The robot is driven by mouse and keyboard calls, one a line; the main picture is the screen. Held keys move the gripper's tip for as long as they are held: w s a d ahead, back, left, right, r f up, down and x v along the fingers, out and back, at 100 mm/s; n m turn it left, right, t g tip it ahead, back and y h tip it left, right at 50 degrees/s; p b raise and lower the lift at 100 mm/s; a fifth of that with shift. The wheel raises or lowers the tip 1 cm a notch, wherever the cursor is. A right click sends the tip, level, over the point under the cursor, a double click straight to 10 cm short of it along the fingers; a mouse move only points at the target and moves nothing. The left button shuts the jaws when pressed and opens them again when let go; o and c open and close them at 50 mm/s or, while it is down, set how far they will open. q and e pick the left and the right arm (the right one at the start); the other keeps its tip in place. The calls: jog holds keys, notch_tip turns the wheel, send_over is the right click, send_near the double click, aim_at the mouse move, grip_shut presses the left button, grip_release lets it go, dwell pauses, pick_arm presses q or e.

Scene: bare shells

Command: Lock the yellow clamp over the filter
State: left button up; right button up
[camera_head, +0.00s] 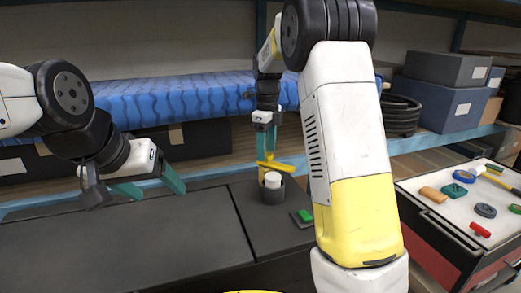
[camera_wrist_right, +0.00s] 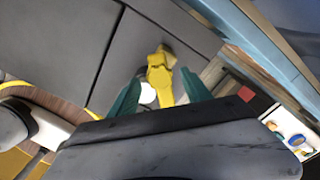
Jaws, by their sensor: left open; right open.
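The yellow clamp (camera_head: 277,166) stands raised at a slant above the white filter (camera_head: 272,180), which sits in a dark round housing (camera_head: 272,194) on the dark bench. In the right wrist view the clamp (camera_wrist_right: 160,76) partly covers the white filter (camera_wrist_right: 148,95). My right gripper (camera_head: 265,150) is open just above and behind the clamp. Its teal fingers (camera_wrist_right: 161,88) show on either side of the clamp in the wrist view; I cannot tell whether they touch it. My left gripper (camera_head: 151,186) is open and empty over the left of the bench, apart from the clamp.
A green button (camera_head: 305,215) on a dark base is right of the housing. A tool cart (camera_head: 430,219) with several small items stands at the right. A blue mattress-like item (camera_head: 170,98) lies behind the bench. The bench top (camera_head: 130,240) is clear at left.

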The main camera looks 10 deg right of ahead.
aim_at(269, 154)
notch_tip(269, 154, up, 7)
jog(key=shift+r, duration=0.1)
dwell(0.3)
jog(key=shift+d+n, duration=0.15)
jog(key=shift+n, duration=0.15)
jog(key=c, duration=0.7)
jog(key=shift+w+d+n, duration=0.15)
jog(key=shift+d+n, duration=0.15)
jog(key=shift+n, duration=0.4)
jog(key=c, duration=0.3)
jog(key=d+n, duration=0.2)
jog(key=n, duration=0.2)
jog(key=d+n+g, duration=0.1)
jog(key=d+n, duration=0.1)
jog(key=n, duration=0.2)
jog(key=w+d+n+g+y, duration=0.1)
jog(key=n, duration=0.4)
jog(key=shift+d+f, duration=0.35)
jog(key=shift+d, duration=0.05)
grip_shut()
notch_tip(269, 154, down, 10)
jog(key=s+n, duration=0.2)
jog(key=n, duration=0.1)
jog(key=shift+r+y, duration=0.2)
jog(key=shift+y, duration=0.1)
